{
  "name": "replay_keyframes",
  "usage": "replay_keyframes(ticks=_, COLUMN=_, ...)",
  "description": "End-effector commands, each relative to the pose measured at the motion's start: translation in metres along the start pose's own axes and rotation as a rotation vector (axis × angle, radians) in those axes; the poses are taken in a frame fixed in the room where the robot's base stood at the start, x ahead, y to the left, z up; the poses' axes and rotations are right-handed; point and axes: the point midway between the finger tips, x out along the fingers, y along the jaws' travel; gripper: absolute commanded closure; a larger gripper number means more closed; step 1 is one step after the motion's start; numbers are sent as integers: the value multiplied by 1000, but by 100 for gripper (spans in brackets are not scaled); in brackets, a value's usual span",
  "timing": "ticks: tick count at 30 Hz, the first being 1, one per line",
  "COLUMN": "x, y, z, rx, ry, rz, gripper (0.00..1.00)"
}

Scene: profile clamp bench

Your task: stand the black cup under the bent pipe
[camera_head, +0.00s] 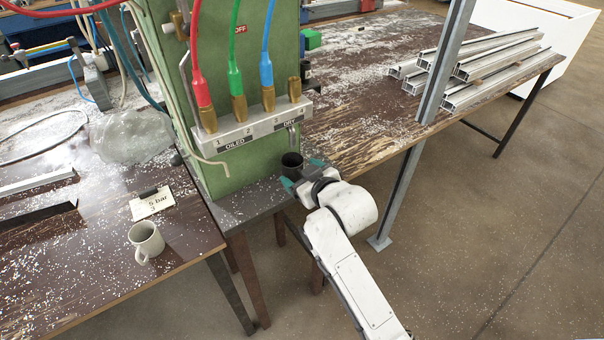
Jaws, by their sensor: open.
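The black cup (291,160) stands upright on the grey ledge at the foot of the green column, near its right corner. A short metal bent pipe (291,135) comes down from the right end of the connector block, just above the cup in the picture. A thin beige bent tube (206,158) hangs at the block's left end, away from the cup. My gripper (301,174) is open, with its teal fingertips at the near side of the cup. The fingers hide the cup's lower part, and I cannot tell whether they touch it.
The green column (235,70) carries red, green and blue hoses on a connector block (250,125). A pale mug (146,241) and a small sign (152,203) are on the left bench. A grey post (430,110) stands right of my arm. Metal profiles (490,65) lie on the right bench.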

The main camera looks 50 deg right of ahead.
Motion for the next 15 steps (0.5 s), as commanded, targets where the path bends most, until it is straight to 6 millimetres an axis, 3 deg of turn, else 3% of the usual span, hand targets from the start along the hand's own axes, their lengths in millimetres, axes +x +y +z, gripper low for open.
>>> replay_keyframes(ticks=8, x=-10, y=0, z=-2, rx=0, ry=0, rz=0, gripper=20)
replay_keyframes(ticks=15, x=-56, y=0, z=-1, rx=-1, ry=-1, rz=0, gripper=20)
